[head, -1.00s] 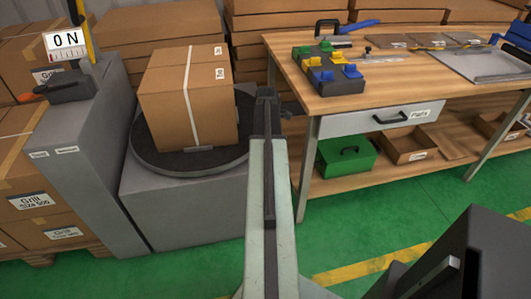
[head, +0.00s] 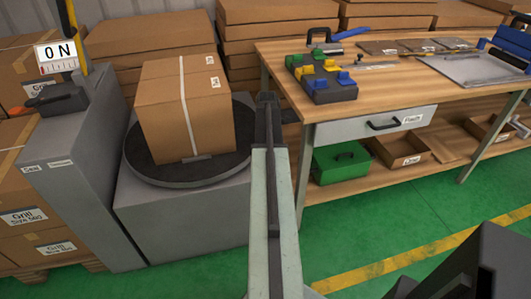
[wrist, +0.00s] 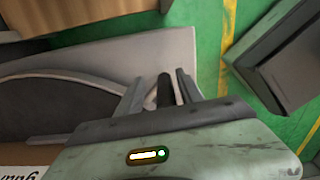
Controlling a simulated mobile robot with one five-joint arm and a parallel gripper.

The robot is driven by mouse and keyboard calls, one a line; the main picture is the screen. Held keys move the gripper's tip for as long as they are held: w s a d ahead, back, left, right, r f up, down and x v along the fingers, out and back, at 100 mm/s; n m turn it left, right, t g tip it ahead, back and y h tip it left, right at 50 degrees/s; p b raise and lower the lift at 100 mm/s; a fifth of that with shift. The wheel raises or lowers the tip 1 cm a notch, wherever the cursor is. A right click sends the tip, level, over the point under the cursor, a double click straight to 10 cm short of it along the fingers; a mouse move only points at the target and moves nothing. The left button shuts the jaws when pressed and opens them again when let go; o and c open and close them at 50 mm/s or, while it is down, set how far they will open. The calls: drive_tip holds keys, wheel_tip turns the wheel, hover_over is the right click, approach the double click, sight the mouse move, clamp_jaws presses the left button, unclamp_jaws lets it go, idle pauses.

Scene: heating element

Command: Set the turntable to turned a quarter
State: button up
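The turntable (head: 165,173) is a dark round disc on a grey block, at the left of the head view. A strapped cardboard box (head: 160,110) stands upright on it. Part of the disc also shows in the wrist view (wrist: 60,108), at the left. My gripper (head: 267,97) is at the disc's right edge in the head view, where its fingers are hard to make out. In the wrist view my gripper (wrist: 163,88) has its two fingers apart, with a dark post (wrist: 165,90) between them. I cannot tell whether the fingers touch the post.
A wooden workbench (head: 400,75) with a drawer (head: 380,122) and a green box (head: 342,160) below is at the right. Stacked cartons (head: 150,35) fill the back.

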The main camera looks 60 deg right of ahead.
drive_tip(key=shift+a, duration=0.2)
drive_tip(key=shift+r, duration=0.15)
wheel_tip(320, 180, up, 8)
drive_tip(key=p, duration=0.7)
drive_tip(key=shift+f+p, duration=0.25)
drive_tip(key=shift+p, duration=0.15)
drive_tip(key=shift+r, duration=0.1)
